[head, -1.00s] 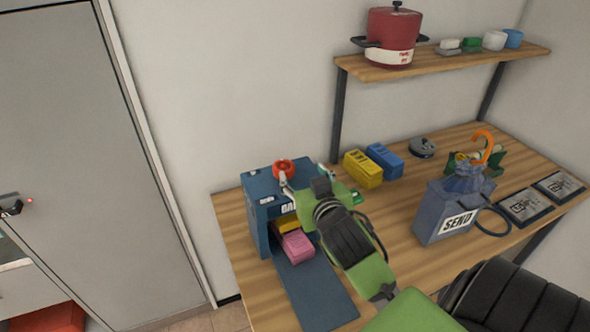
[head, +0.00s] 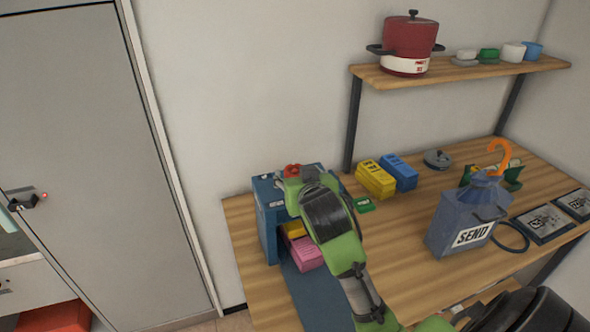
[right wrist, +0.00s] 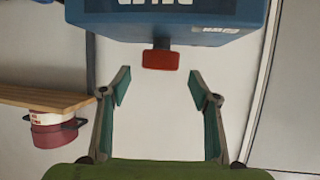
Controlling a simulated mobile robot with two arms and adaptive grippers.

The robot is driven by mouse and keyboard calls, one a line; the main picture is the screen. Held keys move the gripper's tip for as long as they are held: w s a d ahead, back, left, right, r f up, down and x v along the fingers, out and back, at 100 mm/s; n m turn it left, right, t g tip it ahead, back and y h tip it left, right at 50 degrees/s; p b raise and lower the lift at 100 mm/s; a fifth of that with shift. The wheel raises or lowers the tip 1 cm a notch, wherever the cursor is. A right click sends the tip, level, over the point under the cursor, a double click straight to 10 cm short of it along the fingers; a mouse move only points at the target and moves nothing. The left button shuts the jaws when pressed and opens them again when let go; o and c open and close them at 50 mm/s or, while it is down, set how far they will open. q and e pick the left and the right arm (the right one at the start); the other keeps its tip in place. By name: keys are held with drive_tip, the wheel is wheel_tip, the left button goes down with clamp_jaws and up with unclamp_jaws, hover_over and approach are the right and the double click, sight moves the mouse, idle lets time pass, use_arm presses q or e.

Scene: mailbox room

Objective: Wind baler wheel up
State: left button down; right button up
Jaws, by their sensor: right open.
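The blue baler (head: 268,222) stands at the left end of the wooden table, with a yellow block (head: 293,230) and a pink block (head: 306,254) in its front opening. Its red wheel (head: 292,168) sits on top, partly hidden by my right gripper (head: 291,180) in the head view. In the right wrist view, which is upside down, the right gripper (right wrist: 159,84) is open. The wheel (right wrist: 161,60) shows edge-on just beyond the gap between the fingertips, under the blue baler body (right wrist: 190,18). The fingers look clear of it. My left gripper is not in view.
Yellow (head: 375,180) and blue (head: 398,172) boxes and a small green item (head: 364,205) lie right of the baler. The SEND container (head: 465,228) stands further right. A shelf (head: 455,74) holds a red pot (head: 410,42). A grey door (head: 90,150) is at left.

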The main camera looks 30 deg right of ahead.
sight(296, 170)
drive_tip(key=shift+p+x, duration=0.4)
drive_tip(key=shift+x, duration=2.1)
drive_tip(key=c, duration=1.1)
